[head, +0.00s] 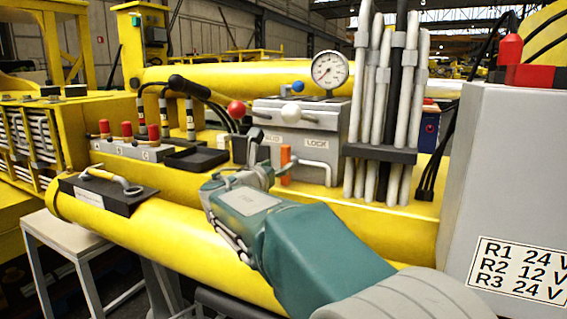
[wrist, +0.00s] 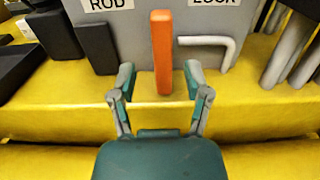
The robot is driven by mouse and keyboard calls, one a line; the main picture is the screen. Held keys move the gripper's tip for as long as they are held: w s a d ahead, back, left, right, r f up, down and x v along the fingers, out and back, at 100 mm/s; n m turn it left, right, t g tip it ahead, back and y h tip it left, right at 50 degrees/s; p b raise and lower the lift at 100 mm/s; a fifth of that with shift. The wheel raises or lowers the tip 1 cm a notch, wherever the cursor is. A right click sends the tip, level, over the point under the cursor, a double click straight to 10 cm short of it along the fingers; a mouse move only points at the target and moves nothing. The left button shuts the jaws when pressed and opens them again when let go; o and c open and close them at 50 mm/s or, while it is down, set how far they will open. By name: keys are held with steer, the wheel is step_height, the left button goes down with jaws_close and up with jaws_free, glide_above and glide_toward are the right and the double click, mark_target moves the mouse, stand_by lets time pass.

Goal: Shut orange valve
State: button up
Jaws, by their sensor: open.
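The orange valve (head: 285,163) is an upright orange handle on the front of a grey valve block (head: 325,125), between the ROD and LOCK labels. In the wrist view the orange handle (wrist: 162,52) stands upright, straight ahead of my gripper (wrist: 160,80). My gripper (head: 247,143) is open, with one finger to the left and one to the right of the handle's lower end in the wrist view. I see no contact between the fingers and the handle. In the head view my gripper is just left of the handle.
A bent grey lever (wrist: 212,45) is close right of the orange handle. Grey hoses (head: 388,110) stand to the right. A pressure gauge (head: 330,70) tops the block. The yellow boom (head: 180,235) lies below.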

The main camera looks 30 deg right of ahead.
mark_target(283, 162)
steer(key=shift+x, duration=2.05)
steer(key=shift+s, duration=0.15)
jaws_close()
steer(key=shift+a, duration=0.1)
